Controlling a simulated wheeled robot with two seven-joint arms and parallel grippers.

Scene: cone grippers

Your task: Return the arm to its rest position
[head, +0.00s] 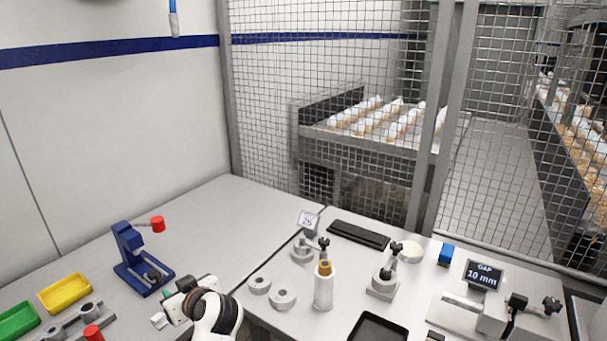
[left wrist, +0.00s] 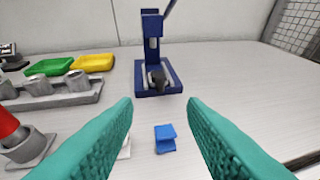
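My left gripper (head: 172,302) is over the left part of the light table, near its front edge. In the left wrist view its two teal fingers (left wrist: 160,106) are spread apart with nothing between the tips. A small blue block (left wrist: 165,138) lies on the table, seen through the gap between the fingers. I cannot make out this block in the head view. A blue press (head: 142,260) with a red-knobbed lever stands just beyond the gripper, apart from it; it also shows in the left wrist view (left wrist: 153,55). My right gripper is not in view.
Yellow (head: 65,292) and green (head: 16,322) trays and a grey holder (left wrist: 55,93) stand at left. Grey rings (head: 282,298), a white bottle (head: 323,290), a keyboard (head: 358,234) and a black tray (head: 377,328) are right. The back-left table is clear; mesh fencing (head: 330,100) stands behind.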

